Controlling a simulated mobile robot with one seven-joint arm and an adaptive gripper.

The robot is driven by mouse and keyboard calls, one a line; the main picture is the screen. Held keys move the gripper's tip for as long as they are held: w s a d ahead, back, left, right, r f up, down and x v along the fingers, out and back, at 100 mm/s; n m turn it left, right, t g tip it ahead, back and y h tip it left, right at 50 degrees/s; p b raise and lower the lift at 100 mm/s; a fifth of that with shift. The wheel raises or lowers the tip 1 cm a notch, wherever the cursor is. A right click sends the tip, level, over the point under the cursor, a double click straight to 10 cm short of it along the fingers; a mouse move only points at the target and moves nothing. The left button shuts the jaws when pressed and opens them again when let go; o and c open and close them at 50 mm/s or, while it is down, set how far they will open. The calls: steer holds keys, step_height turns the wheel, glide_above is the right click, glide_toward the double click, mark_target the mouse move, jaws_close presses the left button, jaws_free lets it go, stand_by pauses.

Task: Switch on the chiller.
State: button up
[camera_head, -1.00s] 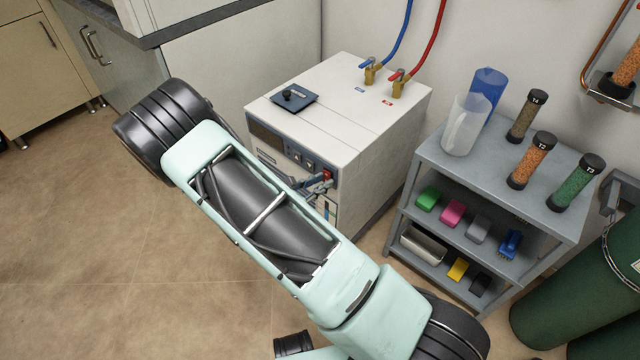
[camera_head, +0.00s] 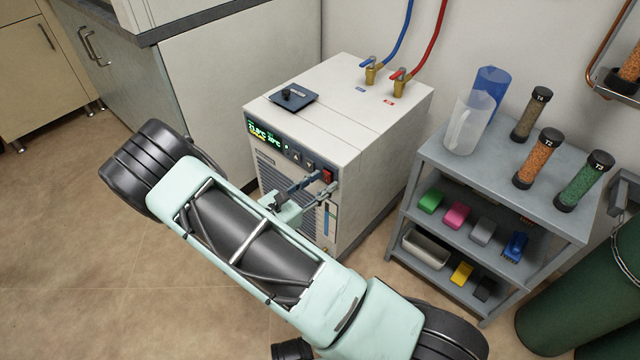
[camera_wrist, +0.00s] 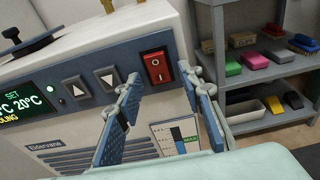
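The chiller (camera_head: 365,150) is a white box with a blue-grey front panel. Its display (camera_head: 260,130) is lit; in the wrist view the display (camera_wrist: 28,103) reads SET, 20°C and part of a word ending in "LING". A red rocker switch (camera_head: 328,176) sits at the panel's right end. In the wrist view the switch (camera_wrist: 157,66) shows its I and O marks, framed between my fingers. My gripper (camera_head: 312,190) is open and empty in front of the panel. In the wrist view its two blue-padded fingers (camera_wrist: 160,85) stand apart, with no visible contact on the switch.
Two arrow buttons (camera_wrist: 90,84) and a level gauge (camera_wrist: 178,135) are close to my fingers. Blue and red valves (camera_head: 371,72) with hoses stand on top. A grey shelf (camera_head: 425,165) with jugs, tubes and coloured blocks stands right. The floor at left is clear.

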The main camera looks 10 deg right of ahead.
steer(key=shift+a, duration=0.1)
steer(key=v, duration=1.2)
